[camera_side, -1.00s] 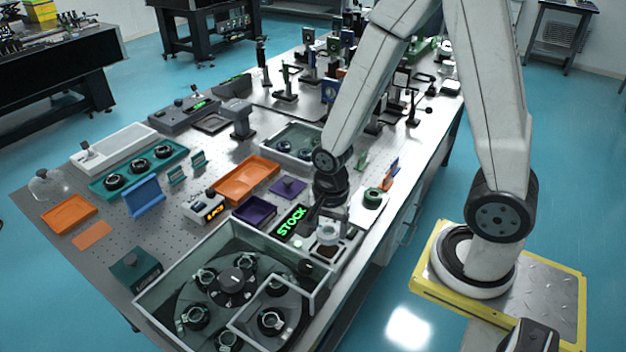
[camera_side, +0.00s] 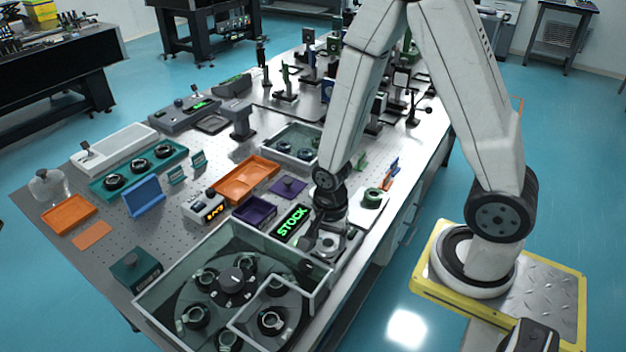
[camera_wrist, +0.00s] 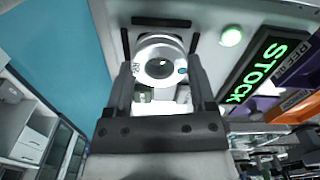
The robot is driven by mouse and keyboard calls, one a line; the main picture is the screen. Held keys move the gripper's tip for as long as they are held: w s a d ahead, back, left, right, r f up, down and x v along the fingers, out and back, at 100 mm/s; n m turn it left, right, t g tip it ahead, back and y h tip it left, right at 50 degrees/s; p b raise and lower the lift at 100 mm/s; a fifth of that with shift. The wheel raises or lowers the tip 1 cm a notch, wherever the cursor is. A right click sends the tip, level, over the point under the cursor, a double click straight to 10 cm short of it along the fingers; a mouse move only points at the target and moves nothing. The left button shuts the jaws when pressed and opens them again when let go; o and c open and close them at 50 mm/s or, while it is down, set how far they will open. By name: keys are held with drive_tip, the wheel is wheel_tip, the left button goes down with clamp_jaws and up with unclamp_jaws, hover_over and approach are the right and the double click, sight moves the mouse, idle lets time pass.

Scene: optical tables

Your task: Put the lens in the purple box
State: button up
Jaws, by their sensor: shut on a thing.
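My gripper (camera_wrist: 162,75) is shut on the lens (camera_wrist: 160,62), a pale ring-shaped mount with dark glass in its middle, seen between the two fingers in the wrist view. In the side view my gripper (camera_side: 318,236) is low over a small pale station at the table's right edge, beside the STOCK sign. The lens (camera_side: 328,243) is partly hidden there by the gripper. I cannot tell whether it touches the station. The open purple box (camera_side: 254,211) stands to the left of the sign, empty as far as I see.
The lit STOCK sign (camera_side: 292,222) stands between my gripper and the purple box. A glass-walled enclosure with a carousel of mounts (camera_side: 303,268) is in front. An orange tray (camera_side: 246,180) lies behind the box. A white plate with a green ring (camera_side: 372,200) is at the right.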

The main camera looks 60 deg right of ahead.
sight(330, 241)
drive_tip(key=shift+f, duration=0.2)
drive_tip(key=o, duration=1.3)
drive_tip(key=shift+r, duration=0.25)
drive_tip(key=shift+s+r, duration=0.1)
drive_tip(key=shift+r, duration=3.6)
